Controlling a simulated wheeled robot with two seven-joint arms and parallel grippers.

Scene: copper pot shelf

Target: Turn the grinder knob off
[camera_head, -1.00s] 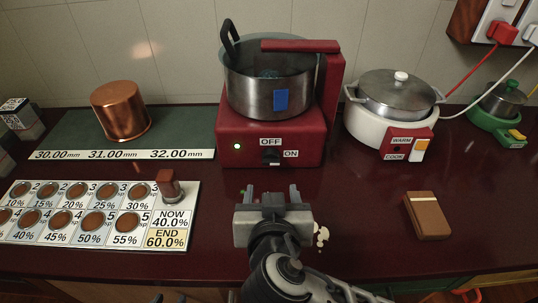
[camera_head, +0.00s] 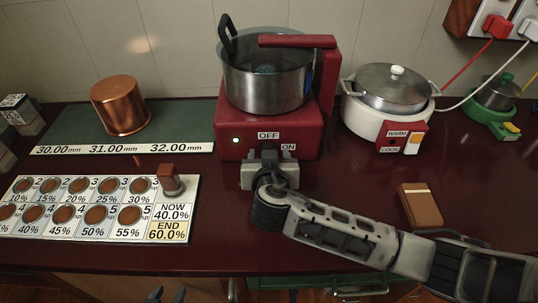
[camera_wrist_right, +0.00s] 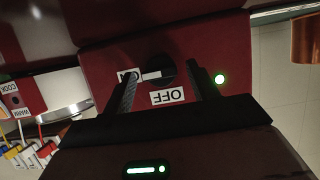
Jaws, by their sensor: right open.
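The red grinder (camera_head: 228,145) stands at the back centre with a steel pot (camera_head: 265,92) on it. In the right wrist view, the dark round knob (camera_wrist_right: 159,70) has a white pointer mark turned toward the ON label (camera_wrist_right: 128,75), away from the OFF label (camera_wrist_right: 168,97). My right gripper (camera_head: 269,157) is open in front of the grinder face, its fingers on either side of the knob in the wrist view; contact cannot be told. It hides the knob in the head view. My left gripper (camera_head: 168,295) shows only its parted fingertips at the bottom edge.
A copper pot (camera_head: 121,108) stands on the green mat at left, with a percentage board (camera_head: 100,237) and a small copper-topped block in front. A white cooker (camera_head: 365,122) and a brown box (camera_head: 421,206) are at right.

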